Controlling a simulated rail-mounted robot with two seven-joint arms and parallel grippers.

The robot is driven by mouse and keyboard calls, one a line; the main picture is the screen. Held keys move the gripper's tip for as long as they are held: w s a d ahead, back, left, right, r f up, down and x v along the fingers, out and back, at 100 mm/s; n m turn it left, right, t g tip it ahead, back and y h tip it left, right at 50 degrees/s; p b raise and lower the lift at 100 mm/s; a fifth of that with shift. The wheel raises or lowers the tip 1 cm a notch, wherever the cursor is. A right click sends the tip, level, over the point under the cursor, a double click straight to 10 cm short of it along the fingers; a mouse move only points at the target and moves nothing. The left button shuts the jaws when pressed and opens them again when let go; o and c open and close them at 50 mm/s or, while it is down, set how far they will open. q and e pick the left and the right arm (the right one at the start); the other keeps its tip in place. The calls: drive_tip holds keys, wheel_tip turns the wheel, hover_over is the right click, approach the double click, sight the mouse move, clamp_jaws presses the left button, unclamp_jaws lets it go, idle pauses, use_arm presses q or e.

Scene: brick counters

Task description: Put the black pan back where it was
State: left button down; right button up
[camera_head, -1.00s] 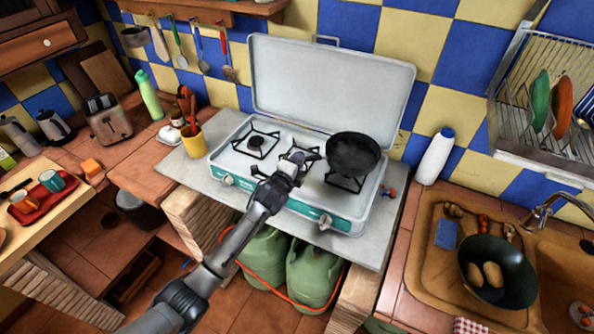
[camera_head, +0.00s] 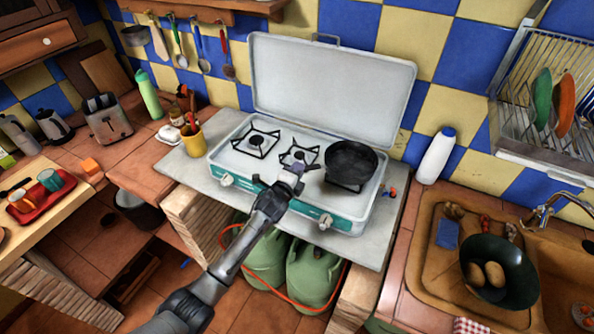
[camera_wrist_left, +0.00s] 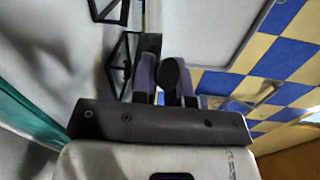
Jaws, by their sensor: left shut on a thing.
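The black pan (camera_head: 351,160) is at the right burner of the camping stove (camera_head: 330,222), roughly level. Part of the burner's grate shows under its front edge; I cannot tell whether the pan rests on it or is just above. My left gripper (camera_head: 292,170) is at the pan's left, shut on its handle. In the left wrist view the handle's dark rounded end (camera_wrist_left: 175,74) shows between the two fingers (camera_wrist_left: 165,85). The pan's body is not clear in that view. My right gripper is not in view.
The stove's left burner (camera_head: 256,143) and middle burner (camera_head: 299,156) are bare. The raised lid (camera_head: 330,85) stands behind. A yellow utensil cup (camera_head: 192,140) is left of the stove, a white bottle (camera_head: 436,157) right. A wok (camera_head: 500,275) with potatoes is in the sink area.

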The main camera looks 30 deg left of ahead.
use_arm(q)
drive_tip(key=c, duration=1.6)
unclamp_jaws()
drive_tip(key=shift+f, duration=0.15)
drive_tip(key=o, duration=0.5)
drive_tip(key=shift+c, duration=0.2)
